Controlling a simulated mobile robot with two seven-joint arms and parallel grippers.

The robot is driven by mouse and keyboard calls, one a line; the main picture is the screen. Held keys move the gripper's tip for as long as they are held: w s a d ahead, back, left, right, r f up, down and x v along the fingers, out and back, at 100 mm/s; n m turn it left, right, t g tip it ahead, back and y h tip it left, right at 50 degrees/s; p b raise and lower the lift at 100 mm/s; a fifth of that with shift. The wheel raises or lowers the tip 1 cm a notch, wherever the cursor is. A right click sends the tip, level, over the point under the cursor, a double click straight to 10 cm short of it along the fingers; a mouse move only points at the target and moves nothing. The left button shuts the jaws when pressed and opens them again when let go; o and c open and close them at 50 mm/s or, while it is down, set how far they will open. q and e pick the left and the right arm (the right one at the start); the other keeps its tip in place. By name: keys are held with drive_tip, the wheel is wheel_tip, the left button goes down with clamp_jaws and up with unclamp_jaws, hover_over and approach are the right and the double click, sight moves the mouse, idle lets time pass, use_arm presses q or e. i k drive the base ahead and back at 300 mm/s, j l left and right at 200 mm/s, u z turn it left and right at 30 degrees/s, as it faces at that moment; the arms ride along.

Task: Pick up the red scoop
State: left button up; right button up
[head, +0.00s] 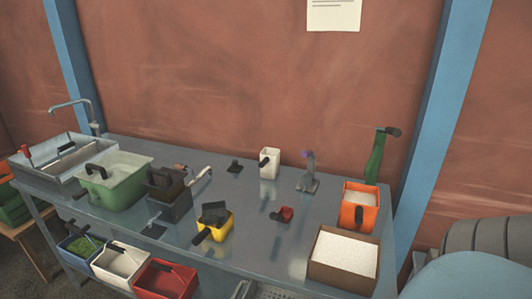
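A small red scoop (285,213) with a dark part on its left side lies on the grey metal table (255,215), right of the middle. Nothing touches it, and its far side and inside are too small to make out. Neither of my grippers shows in the head view.
A yellow container (224,231) with a black handle stands left of the scoop. A white container (269,169) and a tap-like stand (308,183) are behind it. An orange container (352,215) and a brown box of white powder (325,272) stand right. Bare tabletop surrounds the scoop.

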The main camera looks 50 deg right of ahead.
sight(285, 215)
drive_tip(key=z, duration=1.6)
